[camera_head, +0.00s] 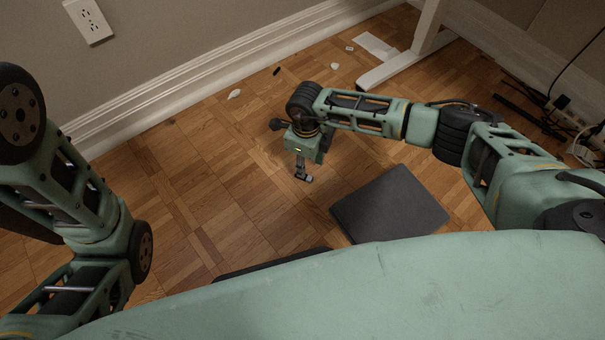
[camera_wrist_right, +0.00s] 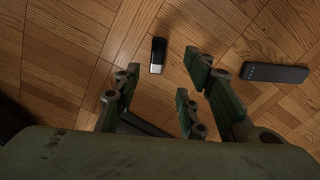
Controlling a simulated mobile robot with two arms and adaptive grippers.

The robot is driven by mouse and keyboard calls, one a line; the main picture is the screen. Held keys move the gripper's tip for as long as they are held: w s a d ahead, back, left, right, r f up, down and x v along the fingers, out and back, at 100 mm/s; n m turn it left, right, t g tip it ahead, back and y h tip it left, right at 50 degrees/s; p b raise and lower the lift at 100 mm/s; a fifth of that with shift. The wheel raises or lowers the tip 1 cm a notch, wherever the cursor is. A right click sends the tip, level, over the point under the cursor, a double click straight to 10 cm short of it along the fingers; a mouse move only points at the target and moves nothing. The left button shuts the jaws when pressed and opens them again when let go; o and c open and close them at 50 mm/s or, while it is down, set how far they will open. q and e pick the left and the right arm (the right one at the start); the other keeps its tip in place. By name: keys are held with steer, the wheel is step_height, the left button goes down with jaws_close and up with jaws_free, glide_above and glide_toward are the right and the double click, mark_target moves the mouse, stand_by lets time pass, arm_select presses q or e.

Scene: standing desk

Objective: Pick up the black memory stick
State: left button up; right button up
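A small black stick with a silver end, which looks like the memory stick (camera_wrist_right: 157,55), lies on the wooden floor in the right wrist view. My right gripper (camera_wrist_right: 164,68) is open, and the stick shows in the gap between its fingers. I cannot tell how high the fingers are above it. In the head view my right gripper (camera_head: 303,176) points down over the floor, left of a dark grey slab; the stick cannot be made out there. My left arm shows at the left, but its gripper is out of view.
The dark flat slab (camera_head: 390,204) lies on the floor. A dark bar with small dots (camera_wrist_right: 275,72) lies right of the fingers. Small white scraps (camera_head: 234,94) and a small black piece (camera_head: 276,71) lie near the baseboard. A white desk leg (camera_head: 405,62) stands behind; cables are at right.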

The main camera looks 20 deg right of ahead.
steer(key=shift+w+a+f+b, duration=0.1)
steer(key=shift+a+f+b, duration=0.15)
steer(key=shift+f+b, duration=1.15)
steer(key=shift+w+a+f+b, duration=0.1)
steer(key=shift+a+f+b, duration=0.1)
steer(key=shift+f+b, duration=1.15)
steer(key=c, duration=0.8)
